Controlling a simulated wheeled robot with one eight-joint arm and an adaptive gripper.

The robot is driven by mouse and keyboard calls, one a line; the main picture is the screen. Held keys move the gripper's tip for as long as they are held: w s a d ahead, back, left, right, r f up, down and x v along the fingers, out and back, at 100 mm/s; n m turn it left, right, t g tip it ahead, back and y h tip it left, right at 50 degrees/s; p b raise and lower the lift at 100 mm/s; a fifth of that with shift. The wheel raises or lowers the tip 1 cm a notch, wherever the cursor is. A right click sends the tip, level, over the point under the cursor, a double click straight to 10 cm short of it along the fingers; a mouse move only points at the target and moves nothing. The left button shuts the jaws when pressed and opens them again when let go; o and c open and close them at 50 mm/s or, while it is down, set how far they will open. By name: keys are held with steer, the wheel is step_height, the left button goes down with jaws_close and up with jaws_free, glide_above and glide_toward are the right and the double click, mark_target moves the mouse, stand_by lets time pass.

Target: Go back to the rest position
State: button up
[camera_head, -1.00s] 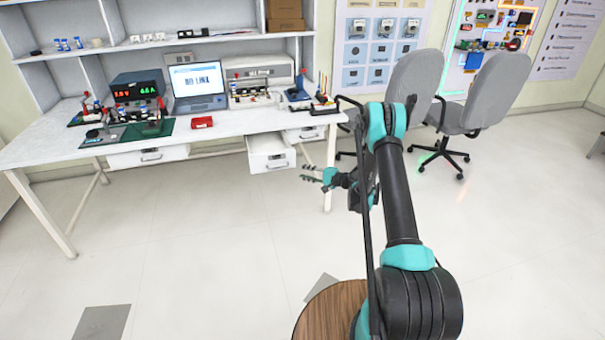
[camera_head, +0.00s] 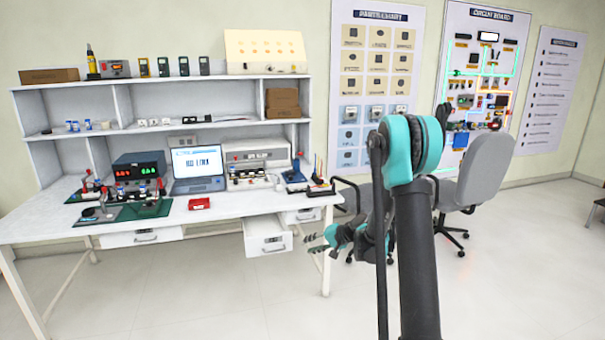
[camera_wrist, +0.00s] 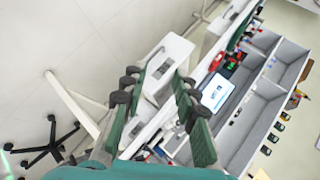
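My gripper (camera_head: 312,243) is in front of the workbench (camera_head: 240,209), to the right of its open drawer (camera_head: 268,242) in the head view. The bench and floor lie beyond the fingertips.
One white drawer stands pulled out. Another drawer (camera_head: 303,216) to its right seems slightly out. A grey chair (camera_head: 482,172) is at the right. Floor in front is clear.

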steer(key=s+d+n+h, duration=0.1)
steer(key=s+d+h, duration=0.2)
steer(key=s, duration=0.9)
steer(key=s+d+r+n+g+h, duration=0.1)
steer(key=s+d+h, duration=0.2)
steer(key=s+d, duration=0.4)
steer(key=s+d+r+n+h, duration=0.1)
steer(key=s+d, duration=0.5)
steer(key=s, duration=1.1)
steer(key=shift+s+r+n+g+h, duration=0.25)
steer(key=shift+n+h, duration=0.25)
steer(key=shift+h, duration=0.7)
steer(key=shift+a, duration=0.1)
